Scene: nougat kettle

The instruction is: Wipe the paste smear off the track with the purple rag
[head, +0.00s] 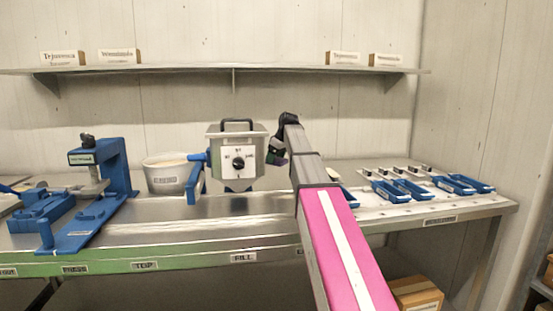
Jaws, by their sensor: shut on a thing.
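My gripper (275,151) is at the end of my arm, just right of the grey kettle box and above the steel bench. It is small and partly hidden by the wrist. The gripper and rag look raised above the bench top (240,208). I cannot make out the paste smear. I cannot tell which part of the bench is the track; my arm hides part of the bench right of the kettle.
The grey kettle box (223,150) with a dial stands close left of my gripper. Further left are a white pot (168,177) and a blue press (115,165). Several blue trays (408,190) lie at the right. A shelf (180,70) runs above. The front middle bench is clear.

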